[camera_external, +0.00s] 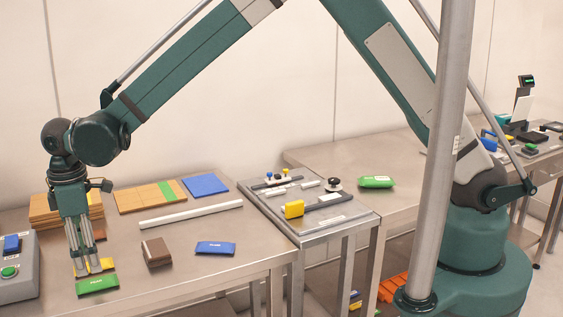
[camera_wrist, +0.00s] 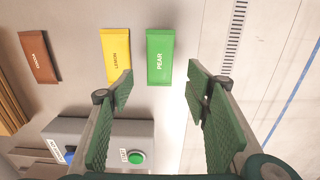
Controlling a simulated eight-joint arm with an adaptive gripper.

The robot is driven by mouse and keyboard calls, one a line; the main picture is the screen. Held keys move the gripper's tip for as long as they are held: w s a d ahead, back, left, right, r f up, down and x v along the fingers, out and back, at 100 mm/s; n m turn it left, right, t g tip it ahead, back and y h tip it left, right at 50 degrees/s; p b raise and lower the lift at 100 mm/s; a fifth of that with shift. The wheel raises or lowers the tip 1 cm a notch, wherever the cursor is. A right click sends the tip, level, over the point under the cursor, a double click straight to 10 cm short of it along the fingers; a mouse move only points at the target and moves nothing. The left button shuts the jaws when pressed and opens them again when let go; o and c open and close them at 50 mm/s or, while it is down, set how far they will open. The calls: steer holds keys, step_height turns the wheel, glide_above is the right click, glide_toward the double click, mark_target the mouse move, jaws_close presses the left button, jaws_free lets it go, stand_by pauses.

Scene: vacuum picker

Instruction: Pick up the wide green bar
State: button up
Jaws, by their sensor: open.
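A green bar (camera_external: 97,285) labelled PEAR lies flat near the front edge of the left steel table. In the wrist view the green bar (camera_wrist: 160,58) lies just beyond my fingertips, in line with the gap between them. My gripper (camera_external: 90,270) points down over the yellow bar and the back edge of the green bar. In the wrist view my gripper (camera_wrist: 160,78) is open, with two green ridged pads apart and nothing between them. Another green packet (camera_external: 376,182) lies on the table to the right.
A yellow LEMON bar (camera_wrist: 116,55) lies beside the green one, with a brown bar (camera_wrist: 39,57) farther left. A grey button box (camera_external: 18,268) stands left of my gripper. A brown block (camera_external: 156,252) and a blue bar (camera_external: 215,248) lie to the right, with bare table between.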

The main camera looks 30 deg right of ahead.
mark_target(101, 277)
steer(key=shift+f, duration=0.85)
steer(key=shift+d+f+b, duration=0.1)
steer(key=shift+f+b, duration=0.4)
steer(key=shift+f, duration=2.1)
steer(key=c, duration=1)
